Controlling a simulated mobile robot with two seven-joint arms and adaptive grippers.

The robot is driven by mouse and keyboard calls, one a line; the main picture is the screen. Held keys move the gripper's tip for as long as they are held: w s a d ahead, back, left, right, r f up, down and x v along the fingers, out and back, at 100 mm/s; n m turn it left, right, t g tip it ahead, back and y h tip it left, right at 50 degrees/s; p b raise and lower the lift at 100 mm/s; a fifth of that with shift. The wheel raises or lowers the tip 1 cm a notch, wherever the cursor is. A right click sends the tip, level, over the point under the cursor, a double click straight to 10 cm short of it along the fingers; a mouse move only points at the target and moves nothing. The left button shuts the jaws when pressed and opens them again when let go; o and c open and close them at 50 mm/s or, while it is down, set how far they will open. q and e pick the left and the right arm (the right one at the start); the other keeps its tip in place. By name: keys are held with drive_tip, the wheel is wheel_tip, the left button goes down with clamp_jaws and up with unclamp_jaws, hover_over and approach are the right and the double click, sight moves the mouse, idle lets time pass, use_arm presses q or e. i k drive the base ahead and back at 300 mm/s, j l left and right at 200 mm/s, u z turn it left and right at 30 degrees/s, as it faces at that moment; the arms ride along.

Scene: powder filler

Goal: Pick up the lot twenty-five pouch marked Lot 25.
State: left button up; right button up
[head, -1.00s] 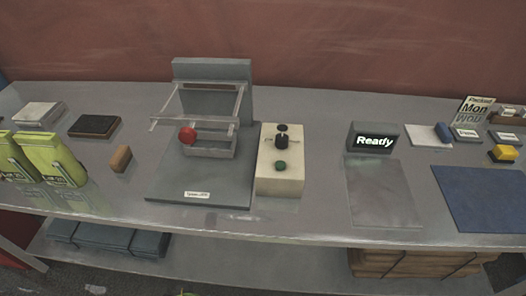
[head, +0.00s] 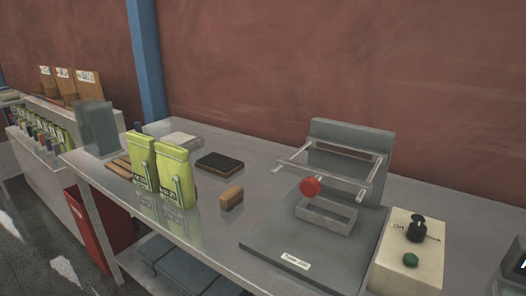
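Two yellow-green pouches stand upright side by side near the left end of the table, a left one (head: 141,158) and a right one (head: 175,172). Each has a small dark label low on its front. The print is too small for me to tell which one reads Lot 25. Several brown packets with white labels (head: 66,84) stand on a shelf unit farther left, and their print is also unreadable. Neither of my grippers is in view.
A grey press-like fixture with a red knob (head: 310,186) and a cream control box (head: 410,255) stand at right. A brown block (head: 231,198) and a dark pad (head: 219,163) lie right of the pouches. A grey upright panel (head: 99,128) stands behind left.

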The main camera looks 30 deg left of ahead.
sight(142, 155)
drive_tip(key=u, duration=1.9)
drive_tip(key=i+j+z, duration=0.15)
drive_tip(key=z, duration=0.25)
drive_tip(key=i+j+z, duration=0.15)
drive_tip(key=z, duration=0.25)
drive_tip(key=i+j+z, duration=0.1)
drive_tip(key=j+z, duration=0.55)
drive_tip(key=z, duration=0.15)
